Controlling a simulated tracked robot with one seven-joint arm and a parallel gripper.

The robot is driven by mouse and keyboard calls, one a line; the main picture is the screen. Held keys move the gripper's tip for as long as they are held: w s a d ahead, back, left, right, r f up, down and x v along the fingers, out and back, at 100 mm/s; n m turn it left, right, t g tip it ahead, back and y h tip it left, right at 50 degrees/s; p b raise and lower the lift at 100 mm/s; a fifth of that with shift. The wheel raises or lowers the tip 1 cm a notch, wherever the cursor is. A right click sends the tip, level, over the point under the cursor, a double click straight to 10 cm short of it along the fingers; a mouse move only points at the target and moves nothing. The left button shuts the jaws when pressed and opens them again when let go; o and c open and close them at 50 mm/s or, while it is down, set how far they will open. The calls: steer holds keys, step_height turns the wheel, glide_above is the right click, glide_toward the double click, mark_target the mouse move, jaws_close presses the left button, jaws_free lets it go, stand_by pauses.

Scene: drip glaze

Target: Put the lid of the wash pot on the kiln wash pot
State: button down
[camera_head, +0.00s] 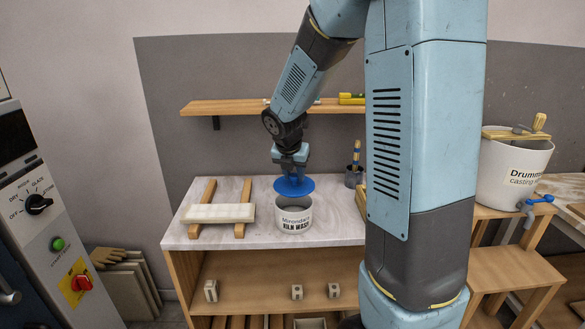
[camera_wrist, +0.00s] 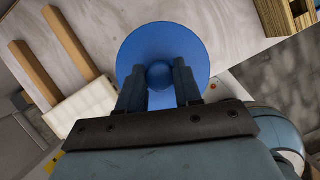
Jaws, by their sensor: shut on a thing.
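The kiln wash pot (camera_head: 294,219) is a white tub labelled "Kiln Wash" on the marble-topped bench, with its open grey inside showing. The lid of the wash pot (camera_head: 294,187) is a blue disc held above the pot's mouth, with a gap between them in the head view. My gripper (camera_head: 291,172) is shut on the lid's knob. In the wrist view my gripper (camera_wrist: 160,80) has a finger on each side of the round knob, and the blue lid (camera_wrist: 190,45) spreads beyond the fingers. The lid hides the pot in the wrist view.
A white slab (camera_head: 222,213) lies across two wooden bars left of the pot. A dark cup with brushes (camera_head: 353,177) stands at the bench's back right. A wall shelf (camera_head: 235,107) runs behind my arm. A large white casting tub (camera_head: 512,175) stands far right.

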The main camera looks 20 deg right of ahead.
mark_target(292, 186)
steer(key=shift+f, duration=1.9)
steer(key=shift+a+f, duration=0.1)
steer(key=shift+f, duration=0.35)
stand_by(0.6)
steer(key=shift+s+f, duration=0.25)
steer(key=shift+f, duration=0.05)
stand_by(0.8)
steer(key=shift+a+f+h, duration=0.15)
steer(key=shift+f+h, duration=0.15)
steer(key=shift+f, duration=0.05)
stand_by(0.4)
steer(key=c, duration=0.5)
jaws_free()
steer(key=shift+c, duration=0.2)
steer(key=shift+r, duration=0.15)
steer(key=shift+v, duration=0.9)
steer(key=shift+w+v, duration=0.15)
steer(key=shift+v, duration=1.15)
steer(key=shift+w+v, duration=0.1)
steer(key=shift+v, duration=1.15)
